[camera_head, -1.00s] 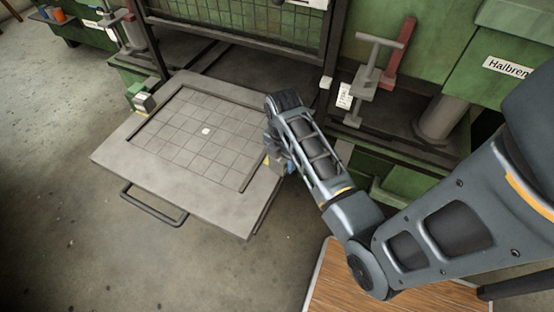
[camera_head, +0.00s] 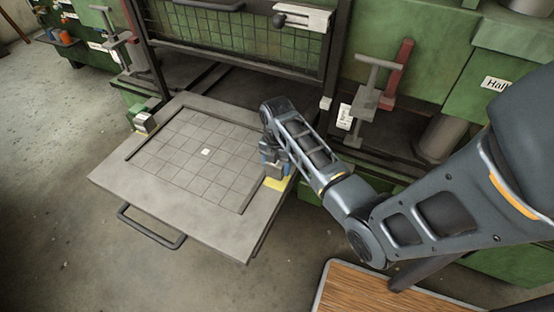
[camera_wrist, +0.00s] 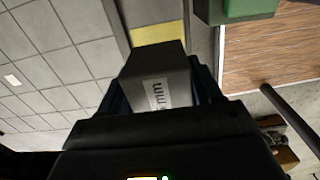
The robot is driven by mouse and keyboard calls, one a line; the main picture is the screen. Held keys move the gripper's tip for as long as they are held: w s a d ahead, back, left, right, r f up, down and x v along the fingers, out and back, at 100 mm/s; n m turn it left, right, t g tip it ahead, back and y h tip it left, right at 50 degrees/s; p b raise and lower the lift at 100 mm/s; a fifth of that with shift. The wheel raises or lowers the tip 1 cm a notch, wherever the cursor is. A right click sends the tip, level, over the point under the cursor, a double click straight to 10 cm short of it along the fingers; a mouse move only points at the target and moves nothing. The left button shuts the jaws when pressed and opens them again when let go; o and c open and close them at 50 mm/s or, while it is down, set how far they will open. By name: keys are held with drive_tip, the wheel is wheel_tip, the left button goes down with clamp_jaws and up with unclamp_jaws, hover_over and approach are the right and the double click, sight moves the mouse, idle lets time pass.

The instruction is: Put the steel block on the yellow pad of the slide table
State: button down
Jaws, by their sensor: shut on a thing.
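The slide table (camera_head: 150,195) is a grey plate with a recessed grid of square tiles. Its yellow pad (camera_head: 278,184) lies at the right edge and also shows in the wrist view (camera_wrist: 158,33). My gripper (camera_head: 270,157) points down over that edge. It is shut on the steel block (camera_wrist: 155,82), a grey block with a label ending in "mm". The block (camera_head: 275,171) hangs upright at the pad, hiding part of it. I cannot tell whether its underside touches the pad.
A bar handle (camera_head: 150,228) sticks out in front. The green press frame and a mesh guard (camera_head: 240,32) stand behind. A wooden top (camera_head: 350,290) is at the lower right.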

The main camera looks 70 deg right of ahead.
sight(277, 172)
drive_tip(key=shift+d+f, duration=0.1)
drive_tip(key=shift+f, duration=1.85)
drive_tip(key=shift+f+b, duration=0.15)
drive_tip(key=shift+b, duration=0.15)
drive_tip(key=shift+c, duration=0.9)
unclamp_jaws()
